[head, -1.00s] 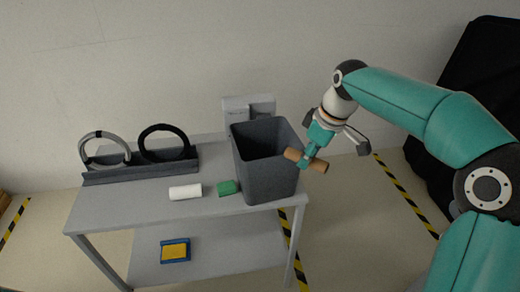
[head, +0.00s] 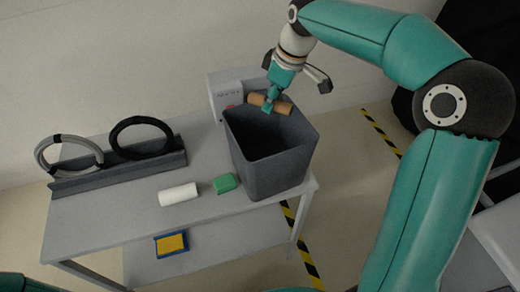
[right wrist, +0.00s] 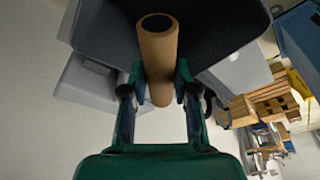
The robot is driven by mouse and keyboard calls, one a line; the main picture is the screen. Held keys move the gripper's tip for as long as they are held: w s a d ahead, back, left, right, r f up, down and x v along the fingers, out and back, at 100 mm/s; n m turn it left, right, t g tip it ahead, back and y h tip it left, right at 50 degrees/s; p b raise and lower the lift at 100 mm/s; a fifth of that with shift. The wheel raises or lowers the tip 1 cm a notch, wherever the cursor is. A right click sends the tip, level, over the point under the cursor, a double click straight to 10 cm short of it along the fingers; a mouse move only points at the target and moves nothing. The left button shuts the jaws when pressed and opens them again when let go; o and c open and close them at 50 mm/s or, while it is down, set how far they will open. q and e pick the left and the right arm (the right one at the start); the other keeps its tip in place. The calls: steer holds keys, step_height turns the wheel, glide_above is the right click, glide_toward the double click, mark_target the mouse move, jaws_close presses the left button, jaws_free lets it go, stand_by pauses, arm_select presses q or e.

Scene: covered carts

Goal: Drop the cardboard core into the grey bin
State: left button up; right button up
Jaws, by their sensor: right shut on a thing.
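The brown cardboard core (head: 282,106) is held crosswise in my right gripper (head: 268,105), over the far rim of the grey bin. In the right wrist view the core (right wrist: 157,60) sits between the two fingers of my right gripper (right wrist: 158,90), with its hollow end showing. The grey bin (head: 270,172) stands upright on the right end of the cart; its visible inside looks empty, though its floor is dark. In the right wrist view the bin (right wrist: 215,30) fills the top behind the core. My left gripper is not in view.
On the cart top (head: 130,208) are a white roll (head: 178,194), a green block (head: 225,183) and a dark rack (head: 120,174) with two rings. A light grey box (head: 226,88) stands behind the bin. A blue and yellow sponge-like item (head: 171,244) lies on the lower shelf.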

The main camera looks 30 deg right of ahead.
steer(key=f+b, duration=0.2)
steer(key=f, duration=0.1)
steer(key=s+d+f+b, duration=0.1)
steer(key=f+b, duration=0.1)
steer(key=shift+f, duration=0.1)
steer(key=o, duration=0.8)
steer(key=shift+o, duration=0.2)
steer(key=v, duration=1.2)
